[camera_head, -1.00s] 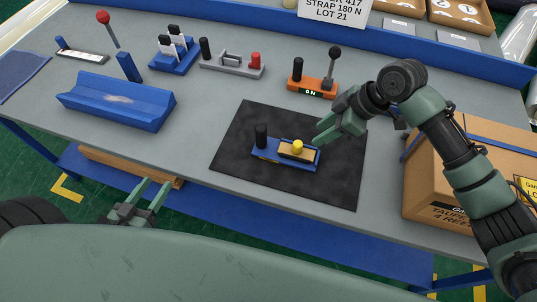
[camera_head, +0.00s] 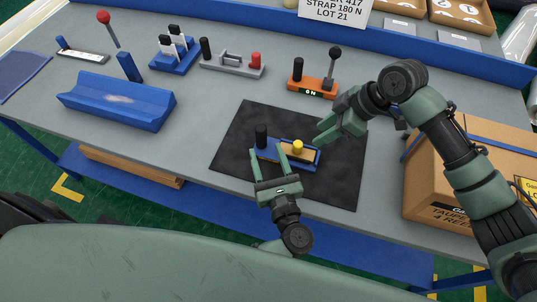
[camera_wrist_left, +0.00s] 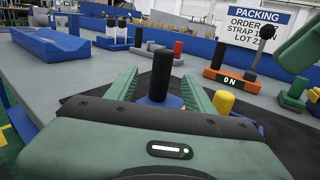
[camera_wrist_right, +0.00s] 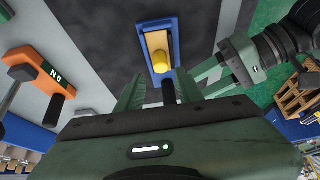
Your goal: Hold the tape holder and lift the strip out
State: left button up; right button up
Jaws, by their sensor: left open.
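The tape holder (camera_head: 310,165) is a blue base on the dark mat, with an upright black post (camera_head: 261,135) at its left end. A tan strip (camera_head: 310,155) with a yellow knob (camera_head: 298,146) lies in its right part. My left gripper (camera_head: 268,148) is open at the holder's near side. In the left wrist view the black post (camera_wrist_left: 161,75) stands between its fingers, with no visible grip; the yellow knob (camera_wrist_left: 224,102) is outside them, to the right. My right gripper (camera_head: 322,131) is open and empty above the mat, right of the holder. The right wrist view shows the strip (camera_wrist_right: 158,42) too.
The dark mat (camera_head: 235,150) is otherwise clear. An orange block with a lever and display (camera_head: 312,87) stands behind it. A cardboard box (camera_head: 425,175) is at the right, under my right arm. A blue trough (camera_head: 115,100) is at the left.

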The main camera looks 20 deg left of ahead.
aim_at(263, 139)
pick_arm(q)
jog(key=shift+w+d, duration=0.1)
jog(key=shift+w, duration=0.2)
jog(key=x, duration=0.7)
jog(key=shift+w+f, duration=0.1)
grip_shut()
dwell(0.9)
